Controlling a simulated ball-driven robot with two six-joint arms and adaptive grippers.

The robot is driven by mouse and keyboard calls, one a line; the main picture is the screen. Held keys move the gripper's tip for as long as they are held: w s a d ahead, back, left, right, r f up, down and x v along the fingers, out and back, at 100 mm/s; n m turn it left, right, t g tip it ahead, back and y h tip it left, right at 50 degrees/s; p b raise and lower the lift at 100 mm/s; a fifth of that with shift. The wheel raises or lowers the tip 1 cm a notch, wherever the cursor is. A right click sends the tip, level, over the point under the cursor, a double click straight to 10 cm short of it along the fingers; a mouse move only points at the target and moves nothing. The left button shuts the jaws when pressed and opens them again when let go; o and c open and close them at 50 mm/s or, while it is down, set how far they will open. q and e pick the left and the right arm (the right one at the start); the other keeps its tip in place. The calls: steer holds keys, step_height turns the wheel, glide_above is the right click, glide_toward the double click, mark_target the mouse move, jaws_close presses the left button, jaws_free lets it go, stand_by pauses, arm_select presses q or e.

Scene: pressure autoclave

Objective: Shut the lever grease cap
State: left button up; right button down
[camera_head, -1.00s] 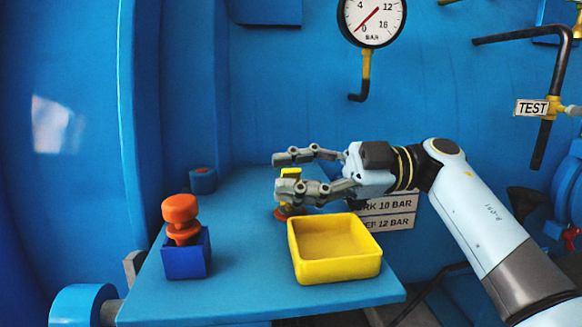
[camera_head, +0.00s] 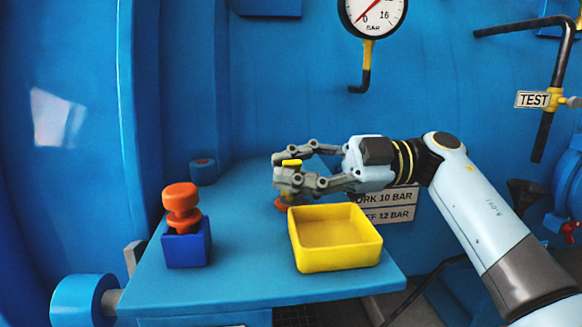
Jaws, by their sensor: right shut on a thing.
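The lever grease cap is a small fitting with a yellow top (camera_head: 291,163) and a reddish-orange base (camera_head: 284,203), standing on the blue shelf behind the yellow tray. My right gripper (camera_head: 286,172) reaches in from the right and is shut on the fitting just below its yellow top. The fingers hide most of the fitting's middle, so I cannot tell the lever's exact angle. My left gripper is not in view.
A yellow tray (camera_head: 337,266) stands just in front of my right gripper. An orange knobbed piece (camera_head: 181,207) sits in a blue block (camera_head: 187,250) at the left. A blue cylinder (camera_head: 203,173) stands at the back. The blue shelf (camera_head: 235,285) is bare front left.

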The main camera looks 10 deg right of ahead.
steer(key=n, duration=0.1)
steer(key=b, duration=0.1)
steer(key=n, duration=0.1)
steer(key=shift+s+f+n+b, duration=0.25)
steer(key=shift+n+b, duration=0.05)
steer(key=shift+b, duration=0.1)
steer(key=shift+r+n, duration=0.1)
steer(key=shift+n, duration=0.4)
steer(key=shift+r, duration=0.1)
steer(key=c, duration=1.7)
jaws_free()
steer(key=shift+o, duration=1.3)
steer(key=shift+f, duration=0.2)
steer(key=d, duration=1.2)
